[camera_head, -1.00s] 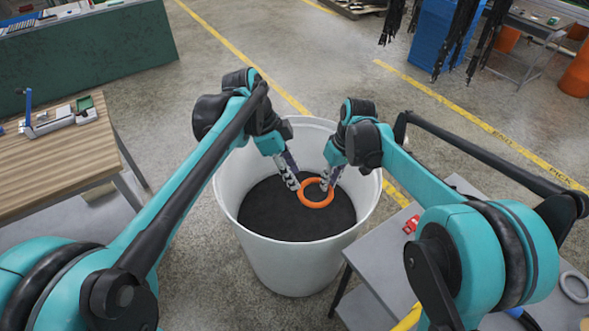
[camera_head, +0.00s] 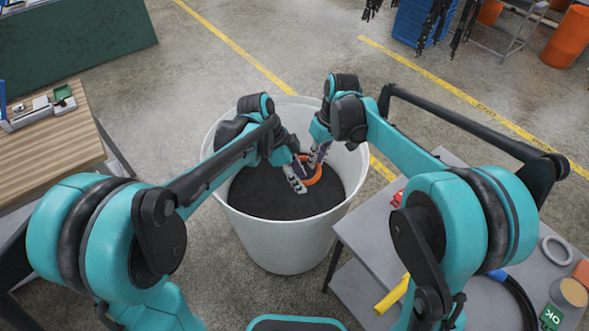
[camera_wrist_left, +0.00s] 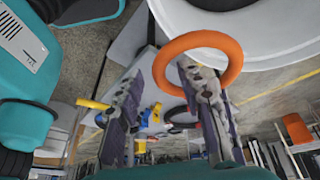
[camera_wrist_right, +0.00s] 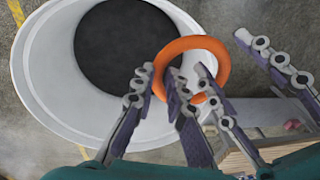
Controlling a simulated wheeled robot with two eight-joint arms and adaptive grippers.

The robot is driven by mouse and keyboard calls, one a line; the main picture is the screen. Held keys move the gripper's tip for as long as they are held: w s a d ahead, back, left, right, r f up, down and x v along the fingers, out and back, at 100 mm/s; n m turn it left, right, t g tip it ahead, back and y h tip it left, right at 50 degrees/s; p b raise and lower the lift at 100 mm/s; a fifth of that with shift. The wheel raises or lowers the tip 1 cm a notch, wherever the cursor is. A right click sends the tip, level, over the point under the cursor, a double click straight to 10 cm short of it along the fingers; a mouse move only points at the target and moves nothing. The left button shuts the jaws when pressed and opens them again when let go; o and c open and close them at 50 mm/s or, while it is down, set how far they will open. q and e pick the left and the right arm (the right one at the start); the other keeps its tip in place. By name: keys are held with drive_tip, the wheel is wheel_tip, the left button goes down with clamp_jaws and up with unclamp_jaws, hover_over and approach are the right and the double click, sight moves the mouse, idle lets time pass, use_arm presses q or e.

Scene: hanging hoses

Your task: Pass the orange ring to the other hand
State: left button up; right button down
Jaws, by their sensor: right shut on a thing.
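The orange ring (camera_head: 316,172) hangs over the white bin (camera_head: 289,258), partly hidden by my left gripper in the head view. My right gripper (camera_head: 318,154) is shut on one side of it; the right wrist view shows this right gripper (camera_wrist_right: 160,80) with the ring (camera_wrist_right: 184,43) between its fingers. My left gripper (camera_head: 298,178) is open at the ring's other side. In the left wrist view, my left gripper (camera_wrist_left: 158,75) has its fingers apart, with the ring's rim (camera_wrist_left: 235,60) around one finger and passing between both. Contact there cannot be told.
The bin's dark inside lies below both grippers, and its rim surrounds them. A grey table (camera_head: 350,238) stands at the right with a grey ring (camera_head: 556,250) and other small items. A wooden-topped table (camera_head: 50,160) stands at the left. Dark hoses hang at the back.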

use_arm(q)
clamp_jaws()
use_arm(e)
drive_tip(key=c, duration=1.5)
unclamp_jaws()
drive_tip(key=shift+o, duration=0.2)
drive_tip(key=shift+r, duration=0.1)
